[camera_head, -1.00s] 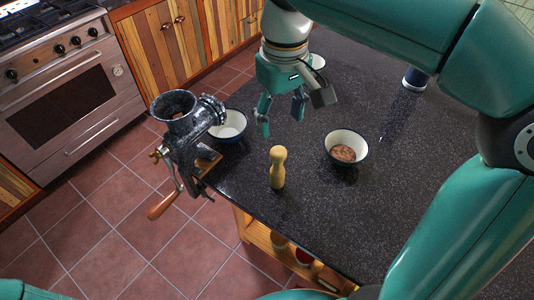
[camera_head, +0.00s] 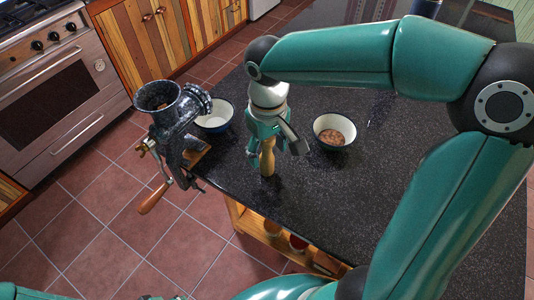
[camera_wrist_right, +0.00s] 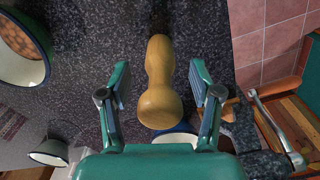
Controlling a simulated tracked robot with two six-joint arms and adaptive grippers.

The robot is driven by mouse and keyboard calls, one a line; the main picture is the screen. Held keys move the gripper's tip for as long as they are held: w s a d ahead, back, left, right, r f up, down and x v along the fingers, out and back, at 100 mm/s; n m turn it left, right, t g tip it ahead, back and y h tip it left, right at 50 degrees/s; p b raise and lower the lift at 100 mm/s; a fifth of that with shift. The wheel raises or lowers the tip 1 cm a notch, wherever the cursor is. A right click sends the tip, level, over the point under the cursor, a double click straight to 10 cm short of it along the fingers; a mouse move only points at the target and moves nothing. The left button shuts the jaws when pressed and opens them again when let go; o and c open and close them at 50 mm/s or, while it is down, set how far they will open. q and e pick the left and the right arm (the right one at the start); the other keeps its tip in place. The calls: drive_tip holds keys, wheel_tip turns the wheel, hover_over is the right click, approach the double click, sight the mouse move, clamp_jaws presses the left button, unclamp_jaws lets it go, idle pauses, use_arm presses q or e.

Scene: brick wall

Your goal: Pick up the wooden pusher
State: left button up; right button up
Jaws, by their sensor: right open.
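The wooden pusher (camera_head: 267,160) stands upright on the dark speckled countertop, near its front edge. It is pale yellow wood with a rounded knob, and its upper part is partly hidden by my right gripper (camera_head: 272,148) in the head view. In the right wrist view the pusher (camera_wrist_right: 160,85) lies between the two spread fingers of my right gripper (camera_wrist_right: 160,95), with a visible gap on each side. The right gripper is open and holds nothing. My left gripper is not clearly visible.
A black meat grinder (camera_head: 172,110) with a wooden-handled crank is clamped at the counter's left edge. A bowl with brown meat (camera_head: 334,132) stands right of the pusher. The countertop (camera_head: 300,205) in front is clear.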

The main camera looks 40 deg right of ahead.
drive_tip(key=shift+f, duration=1.4)
clamp_jaws()
drive_tip(key=shift+r, duration=0.1)
